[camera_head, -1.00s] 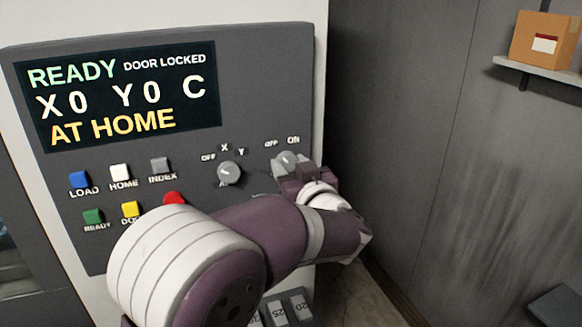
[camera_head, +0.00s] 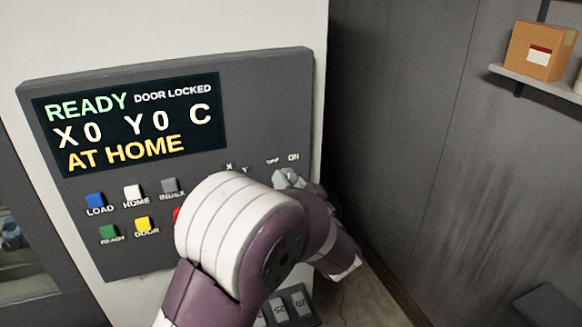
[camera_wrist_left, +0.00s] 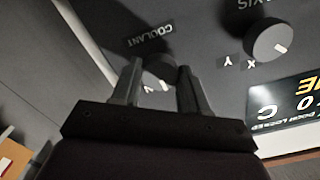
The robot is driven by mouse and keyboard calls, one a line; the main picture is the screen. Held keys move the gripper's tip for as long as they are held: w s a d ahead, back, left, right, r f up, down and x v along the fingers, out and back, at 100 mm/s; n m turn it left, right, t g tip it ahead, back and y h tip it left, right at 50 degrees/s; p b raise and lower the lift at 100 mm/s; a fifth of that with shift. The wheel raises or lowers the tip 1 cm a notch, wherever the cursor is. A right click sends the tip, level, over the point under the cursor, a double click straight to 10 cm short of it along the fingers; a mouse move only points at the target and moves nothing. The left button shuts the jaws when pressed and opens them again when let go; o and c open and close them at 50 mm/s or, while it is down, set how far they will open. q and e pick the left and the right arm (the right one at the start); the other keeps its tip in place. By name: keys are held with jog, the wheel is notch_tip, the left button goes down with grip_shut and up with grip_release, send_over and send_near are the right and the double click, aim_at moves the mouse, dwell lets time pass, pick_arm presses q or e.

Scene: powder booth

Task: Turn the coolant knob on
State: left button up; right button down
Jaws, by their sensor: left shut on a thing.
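The coolant knob (camera_head: 281,177) is a small grey knob at the right of the machine's control panel, below its OFF and ON marks. In the left wrist view the knob (camera_wrist_left: 157,70) sits between my two finger tips, under the upside-down COOLANT label. My left gripper (camera_head: 297,182) is at the panel, mostly behind my own arm in the head view. In the wrist view the left gripper (camera_wrist_left: 160,74) is shut on the knob, with one finger on each side. The knob's pointer is partly hidden, so its exact setting is unclear. My right gripper is not in view.
The axis knob (camera_wrist_left: 270,40) is beside the coolant knob. My arm hides it in the head view and covers most of a red button. The display (camera_head: 130,125) reads READY, DOOR LOCKED, AT HOME. A cardboard box (camera_head: 541,50) sits on a wall shelf at right.

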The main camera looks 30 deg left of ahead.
pick_arm(q)
jog(key=m+p, duration=0.1)
jog(key=p, duration=0.1)
jog(key=m+p, duration=0.4)
jog(key=shift+r, duration=0.3)
jog(key=shift+f+m+p, duration=0.2)
jog(key=shift+m+p, duration=1.05)
jog(key=shift+m, duration=0.05)
jog(key=o, duration=1.1)
jog(key=shift+c, duration=0.2)
jog(key=shift+f, duration=0.1)
